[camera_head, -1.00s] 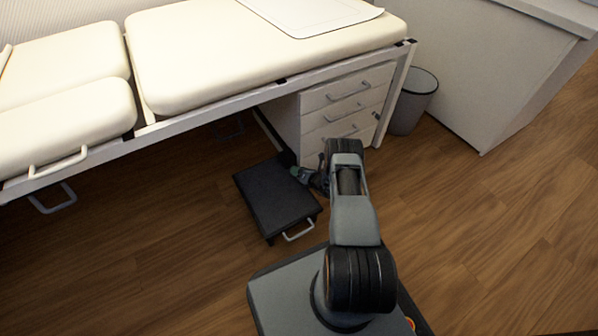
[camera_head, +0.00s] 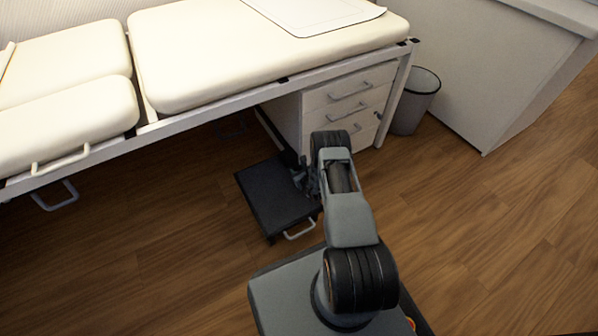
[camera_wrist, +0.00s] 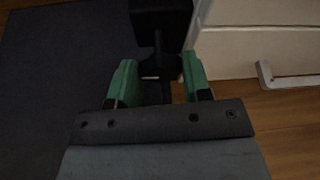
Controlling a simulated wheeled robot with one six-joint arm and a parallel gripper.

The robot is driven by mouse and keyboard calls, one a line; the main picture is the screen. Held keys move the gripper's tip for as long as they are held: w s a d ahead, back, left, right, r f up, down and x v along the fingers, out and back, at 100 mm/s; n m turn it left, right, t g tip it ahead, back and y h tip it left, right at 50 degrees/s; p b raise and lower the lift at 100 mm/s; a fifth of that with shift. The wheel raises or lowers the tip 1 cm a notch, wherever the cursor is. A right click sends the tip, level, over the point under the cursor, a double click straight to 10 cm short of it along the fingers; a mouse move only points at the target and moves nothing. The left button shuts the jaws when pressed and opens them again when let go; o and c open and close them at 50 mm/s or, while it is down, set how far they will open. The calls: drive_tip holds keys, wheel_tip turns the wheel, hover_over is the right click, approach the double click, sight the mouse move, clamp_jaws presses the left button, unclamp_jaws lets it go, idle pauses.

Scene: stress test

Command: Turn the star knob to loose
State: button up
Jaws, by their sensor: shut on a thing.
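My gripper (camera_head: 304,181) is low beside the drawer unit, over the right side of the black step stool (camera_head: 268,200). In the wrist view, its two green fingers (camera_wrist: 159,70) are shut on a small dark part between their tips. This part, taken as the star knob (camera_wrist: 158,62), sits in front of a black block (camera_wrist: 160,18). Its lobes and any loose or tight marking are too dark to make out. In the head view the knob is hidden by my arm and gripper.
The white drawer unit (camera_head: 345,97) with metal handles stands close behind and right of my gripper. The cream couch (camera_head: 240,60) overhangs behind. A grey bin (camera_head: 417,100) stands to the right. The wooden floor (camera_head: 480,230) at right is clear.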

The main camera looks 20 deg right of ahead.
drive_tip(key=shift+a+n+h, duration=0.1)
drive_tip(key=shift+n+h, duration=0.3)
idle(0.4)
drive_tip(key=o, duration=0.9)
drive_tip(key=p+v, duration=0.5)
drive_tip(key=v, duration=0.9)
drive_tip(key=shift+f, duration=0.1)
